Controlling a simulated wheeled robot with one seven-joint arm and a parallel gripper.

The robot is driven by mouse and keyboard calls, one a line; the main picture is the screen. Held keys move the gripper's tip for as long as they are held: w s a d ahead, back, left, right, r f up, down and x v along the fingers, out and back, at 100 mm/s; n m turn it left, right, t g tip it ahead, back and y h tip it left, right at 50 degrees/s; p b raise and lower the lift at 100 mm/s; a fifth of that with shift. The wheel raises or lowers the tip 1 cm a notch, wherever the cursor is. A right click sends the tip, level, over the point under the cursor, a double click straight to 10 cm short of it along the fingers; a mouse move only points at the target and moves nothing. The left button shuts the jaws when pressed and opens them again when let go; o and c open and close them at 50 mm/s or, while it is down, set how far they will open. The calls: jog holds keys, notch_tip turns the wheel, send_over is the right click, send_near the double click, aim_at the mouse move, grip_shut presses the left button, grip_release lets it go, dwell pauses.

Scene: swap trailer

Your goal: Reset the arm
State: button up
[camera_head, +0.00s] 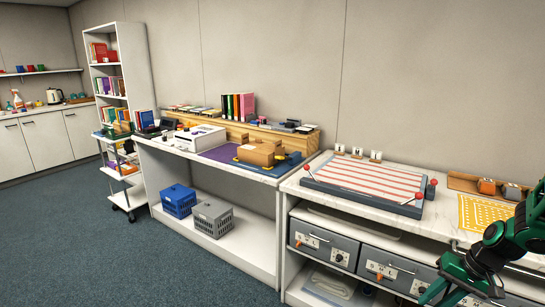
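My green and black arm (495,255) is at the lower right, in front of the right-hand counter and its drawers. The arm bends down toward the bottom edge, where my gripper (446,292) seems to be partly cut off by the frame. Its fingers cannot be made out clearly, so I cannot tell whether it is open or shut. No held object is visible.
Close to the arm, the right-hand counter holds a red-striped board (365,180) with red knobs and a yellow sheet (482,212). Grey drawers (385,268) lie below. A bench to the left carries a cardboard box (262,152). The blue carpet (110,265) at left is clear.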

jog(key=s+a+r+g+h, duration=0.1)
jog(key=s+r, duration=0.7)
jog(key=s, duration=0.3)
jog(key=s+a+r+m+g+h, duration=0.1)
jog(key=s+a+r+h, duration=0.1)
jog(key=s+r, duration=0.7)
jog(key=shift+s+r+m+h, duration=0.3)
jog(key=shift+s, duration=0.9)
jog(key=shift+a, duration=0.1)
jog(key=shift+w+f, duration=0.25)
jog(key=shift+w, duration=0.4)
